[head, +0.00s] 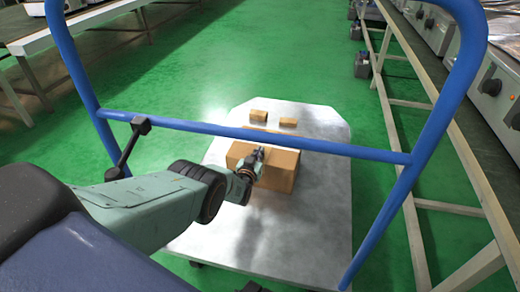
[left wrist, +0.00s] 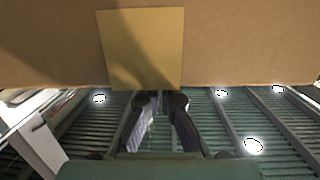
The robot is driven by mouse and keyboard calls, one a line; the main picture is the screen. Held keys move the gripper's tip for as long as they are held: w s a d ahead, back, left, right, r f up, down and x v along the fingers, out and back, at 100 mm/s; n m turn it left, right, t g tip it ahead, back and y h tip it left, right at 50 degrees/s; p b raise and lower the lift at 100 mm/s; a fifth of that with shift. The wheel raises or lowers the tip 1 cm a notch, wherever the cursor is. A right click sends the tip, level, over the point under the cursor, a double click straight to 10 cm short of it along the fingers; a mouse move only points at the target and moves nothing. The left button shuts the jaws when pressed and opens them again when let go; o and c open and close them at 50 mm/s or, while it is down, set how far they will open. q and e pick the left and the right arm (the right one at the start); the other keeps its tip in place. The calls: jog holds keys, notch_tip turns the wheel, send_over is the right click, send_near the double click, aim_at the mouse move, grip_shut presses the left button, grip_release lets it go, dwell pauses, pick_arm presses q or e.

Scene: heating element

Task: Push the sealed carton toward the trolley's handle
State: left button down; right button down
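The brown carton (head: 284,172) lies on the trolley's pale deck (head: 325,225), beyond the crossbar of the blue handle (head: 345,148). My left gripper (head: 258,155) reaches in from the left and covers part of the carton. In the left wrist view the carton (left wrist: 240,45) fills the top, with a yellowish tape patch (left wrist: 142,45) running down to its edge. The left gripper's fingers (left wrist: 162,103) point at that edge, close together with a narrow gap and nothing seen between them. Whether they touch the carton is unclear. My right gripper is out of view.
Two small brown boxes (head: 258,115) (head: 288,123) sit at the deck's far end. The handle's uprights and crossbar stand between the head camera and the deck. Benches line both sides, with machines (head: 490,85) on the right.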

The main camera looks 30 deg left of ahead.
pick_arm(q)
jog(key=s+d+f+p, duration=0.1)
jog(key=s+p, duration=0.2)
jog(key=s, duration=0.3)
jog(key=shift+s+d, duration=0.2)
jog(key=shift+s, duration=0.15)
jog(key=shift+a, duration=0.1)
dwell(0.6)
jog(key=shift+w+r+p, duration=0.2)
jog(key=shift+r+p, duration=0.45)
jog(key=shift+p, duration=0.05)
